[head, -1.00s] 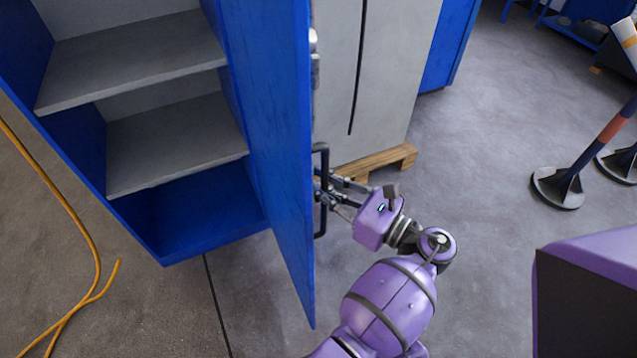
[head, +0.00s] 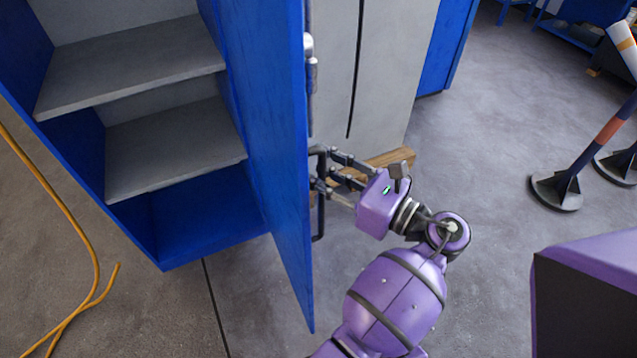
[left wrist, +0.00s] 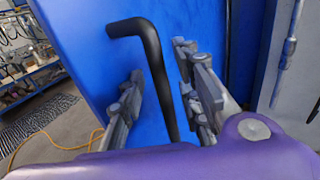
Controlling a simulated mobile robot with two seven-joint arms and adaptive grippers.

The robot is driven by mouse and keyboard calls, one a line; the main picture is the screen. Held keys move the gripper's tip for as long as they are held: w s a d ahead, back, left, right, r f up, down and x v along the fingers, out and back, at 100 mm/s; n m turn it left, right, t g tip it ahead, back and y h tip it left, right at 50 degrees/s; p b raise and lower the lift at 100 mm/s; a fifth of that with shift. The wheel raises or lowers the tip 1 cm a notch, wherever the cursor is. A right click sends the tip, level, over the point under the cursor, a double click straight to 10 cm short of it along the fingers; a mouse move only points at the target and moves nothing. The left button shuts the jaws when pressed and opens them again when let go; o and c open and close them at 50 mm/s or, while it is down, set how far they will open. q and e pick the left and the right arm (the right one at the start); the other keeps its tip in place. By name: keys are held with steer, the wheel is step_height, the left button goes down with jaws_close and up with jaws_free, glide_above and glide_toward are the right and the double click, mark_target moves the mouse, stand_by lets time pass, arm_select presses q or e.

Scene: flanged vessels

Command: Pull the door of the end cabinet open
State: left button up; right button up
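The blue end cabinet (head: 205,222) stands at the left of the head view with its grey shelves (head: 170,145) exposed. Its blue door (head: 265,130) stands wide open, seen nearly edge-on. The black bar handle (head: 318,225) is on the door's right-hand face. My left gripper (head: 325,170) is at the handle with its fingers spread. In the left wrist view the handle (left wrist: 158,75) runs between the open fingers (left wrist: 163,75), with a gap visible on either side. My right gripper is not in view.
A grey cabinet (head: 385,80) on a wooden pallet (head: 388,158) stands behind the door. Striped posts on black bases (head: 556,192) stand at the right. An orange cable (head: 92,250) lies on the floor at the left. Floor between the pallet and the posts is clear.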

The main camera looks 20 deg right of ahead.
mark_target(325, 161)
arm_select(q)
steer(key=shift+r, duration=1.75)
